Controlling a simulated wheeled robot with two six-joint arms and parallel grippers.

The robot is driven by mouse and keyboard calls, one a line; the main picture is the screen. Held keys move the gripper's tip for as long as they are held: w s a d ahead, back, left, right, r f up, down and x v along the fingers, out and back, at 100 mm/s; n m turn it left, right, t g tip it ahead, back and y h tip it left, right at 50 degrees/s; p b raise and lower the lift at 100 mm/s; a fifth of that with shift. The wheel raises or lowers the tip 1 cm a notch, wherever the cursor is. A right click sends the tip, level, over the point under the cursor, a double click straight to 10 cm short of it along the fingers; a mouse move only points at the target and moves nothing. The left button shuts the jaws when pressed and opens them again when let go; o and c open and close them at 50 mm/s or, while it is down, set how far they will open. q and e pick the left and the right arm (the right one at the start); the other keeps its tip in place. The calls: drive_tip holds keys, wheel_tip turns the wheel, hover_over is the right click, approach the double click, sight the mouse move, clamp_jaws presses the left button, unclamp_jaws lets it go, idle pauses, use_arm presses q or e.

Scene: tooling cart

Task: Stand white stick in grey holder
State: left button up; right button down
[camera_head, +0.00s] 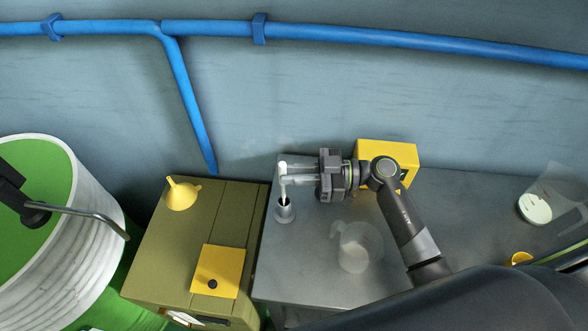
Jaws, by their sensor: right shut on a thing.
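The white stick (283,185) is upright at the left end of the grey tabletop. My right gripper (284,174) reaches in from the right and is shut on its upper part. The small grey holder (285,213) stands on the tabletop directly under the stick. The stick's lower end overlaps the holder's dark mouth; I cannot tell whether it is inside or just above.
A clear jug (355,247) stands in front of my right arm. A yellow box (400,153) is behind it. An olive cabinet (222,222) at left bears a yellow funnel (183,193) and a yellow plate (218,268). A clear beaker (545,195) stands at far right.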

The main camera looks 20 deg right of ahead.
drive_tip(key=shift+f, duration=0.2)
drive_tip(key=c, duration=1.3)
unclamp_jaws()
drive_tip(key=b+v, duration=0.4)
drive_tip(key=v, duration=1.3)
drive_tip(key=shift+s+d+r, duration=0.1)
drive_tip(key=shift+d, duration=0.1)
